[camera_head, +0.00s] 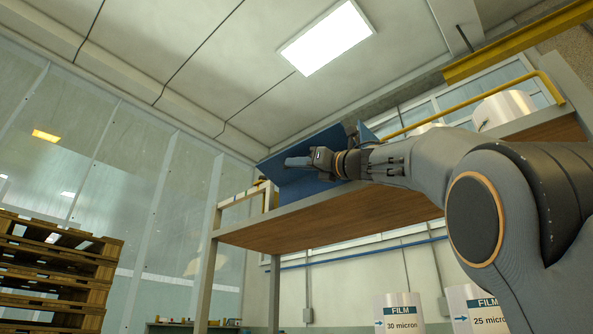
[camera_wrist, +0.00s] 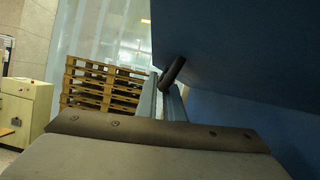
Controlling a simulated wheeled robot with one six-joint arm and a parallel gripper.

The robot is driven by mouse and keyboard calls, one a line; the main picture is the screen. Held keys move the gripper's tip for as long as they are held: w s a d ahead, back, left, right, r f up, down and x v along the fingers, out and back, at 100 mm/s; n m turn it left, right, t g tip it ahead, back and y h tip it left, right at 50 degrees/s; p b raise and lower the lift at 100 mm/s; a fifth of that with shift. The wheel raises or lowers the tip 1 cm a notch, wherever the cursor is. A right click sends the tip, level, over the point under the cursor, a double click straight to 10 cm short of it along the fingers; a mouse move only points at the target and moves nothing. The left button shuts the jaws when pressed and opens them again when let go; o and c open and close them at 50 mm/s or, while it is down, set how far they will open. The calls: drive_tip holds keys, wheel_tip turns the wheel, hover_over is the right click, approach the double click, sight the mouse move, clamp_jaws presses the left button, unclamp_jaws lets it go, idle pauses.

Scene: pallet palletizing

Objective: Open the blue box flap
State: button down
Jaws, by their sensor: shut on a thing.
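The blue box (camera_head: 297,188) stands on the wood-topped shelf, partly hidden behind my gripper. One blue flap (camera_head: 312,143) rises slanted above and behind my gripper. A smaller blue corner (camera_head: 367,132) shows to the right, behind my wrist. My gripper (camera_head: 298,161) is level with the top of the box and shut on the blue flap. In the wrist view, a dark finger (camera_wrist: 172,74) lies against the edge of a large blue panel (camera_wrist: 245,45). The contact between the fingers and the flap is mostly hidden.
The shelf (camera_head: 330,222) has a yellow rail (camera_head: 465,107) and white rolls (camera_head: 503,108) at the right. Stacked wooden pallets (camera_head: 55,272) stand at the left. Film rolls (camera_head: 398,314) stand under the shelf. The space left of the box is open.

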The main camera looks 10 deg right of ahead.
drive_tip(key=shift+f, duration=0.3)
idle(0.4)
drive_tip(key=c, duration=2.2)
unclamp_jaws()
drive_tip(key=shift+d, duration=0.1)
drive_tip(key=b+v, duration=0.3)
drive_tip(key=v, duration=0.4)
drive_tip(key=shift+s+d+f, duration=0.2)
drive_tip(key=shift+s, duration=0.05)
